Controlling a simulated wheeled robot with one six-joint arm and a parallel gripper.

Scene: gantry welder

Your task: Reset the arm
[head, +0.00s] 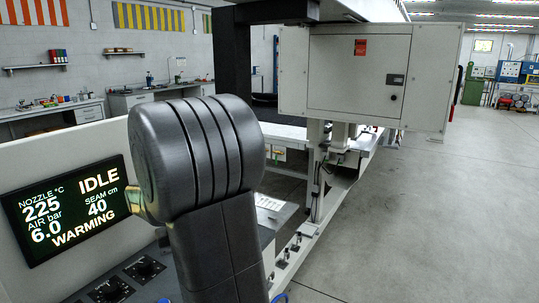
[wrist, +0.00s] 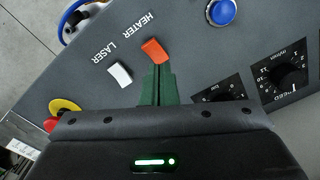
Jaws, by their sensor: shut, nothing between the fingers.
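In the wrist view my gripper (wrist: 157,70) has its dark green fingers together, with nothing between them. The fingertips are over the control panel (wrist: 85,85), right at the lower edge of the orange-red HEATER switch (wrist: 154,50); I cannot tell whether they touch it. The white LASER switch (wrist: 120,73) is just to their left. The display (head: 68,208) reads IDLE, nozzle 225 °C, air 6.0 bar, seam 40 cm and WARMING.
A blue button (wrist: 222,12) and a speed knob (wrist: 289,77) lie to the right on the panel. A red and yellow stop button (wrist: 62,112) is at the left. A white machine cabinet (head: 357,75) stands ahead. The floor at right (head: 440,220) is clear.

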